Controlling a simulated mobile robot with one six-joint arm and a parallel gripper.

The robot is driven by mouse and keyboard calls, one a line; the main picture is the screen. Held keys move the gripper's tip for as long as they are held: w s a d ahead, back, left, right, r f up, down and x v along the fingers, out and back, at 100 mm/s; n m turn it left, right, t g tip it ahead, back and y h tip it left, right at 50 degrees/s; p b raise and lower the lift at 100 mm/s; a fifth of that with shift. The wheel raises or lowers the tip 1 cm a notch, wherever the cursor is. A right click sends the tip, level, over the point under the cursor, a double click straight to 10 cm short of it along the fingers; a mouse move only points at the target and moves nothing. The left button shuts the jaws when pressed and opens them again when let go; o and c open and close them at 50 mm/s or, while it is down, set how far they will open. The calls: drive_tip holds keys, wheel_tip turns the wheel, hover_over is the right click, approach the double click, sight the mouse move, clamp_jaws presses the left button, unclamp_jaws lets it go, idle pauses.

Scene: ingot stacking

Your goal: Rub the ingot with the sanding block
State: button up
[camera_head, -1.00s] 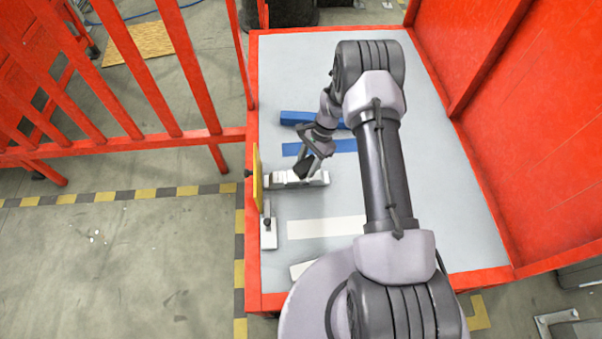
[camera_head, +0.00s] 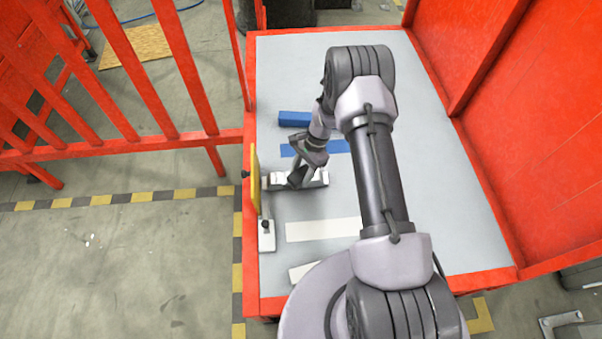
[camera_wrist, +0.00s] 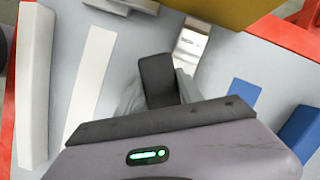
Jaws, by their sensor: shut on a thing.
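A silvery-white ingot (camera_head: 318,179) lies on the grey table, its left end near an upright yellow panel (camera_head: 255,178). It also shows at the top of the wrist view (camera_wrist: 190,42). My gripper (camera_head: 298,176) is over the middle of the ingot and hides part of it. Whether the block touches the ingot I cannot tell.
A blue bar (camera_head: 293,118) and blue strip (camera_head: 333,147) lie behind the ingot. A white strip (camera_head: 323,229) and white bar (camera_head: 302,270) lie in front. A small white bracket (camera_head: 267,237) stands by the panel. Red walls border the right; red railings stand left.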

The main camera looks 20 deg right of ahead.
drive_tip(key=shift+f+b, duration=0.3)
drive_tip(key=shift+f, duration=0.45)
drive_tip(key=shift+w+d+r, duration=0.1)
drive_tip(key=shift+w+d, duration=0.1)
drive_tip(key=shift+d, duration=0.3)
drive_tip(key=shift+w+d, duration=0.15)
drive_tip(key=shift+d, duration=0.3)
drive_tip(key=o, duration=0.8)
drive_tip(key=c, duration=0.8)
drive_tip(key=shift+s+a, duration=0.25)
drive_tip(key=shift+a, duration=0.45)
drive_tip(key=shift+s+a, duration=0.3)
drive_tip(key=shift+a, duration=0.4)
drive_tip(key=shift+s+a, duration=0.25)
drive_tip(key=shift+a, duration=0.45)
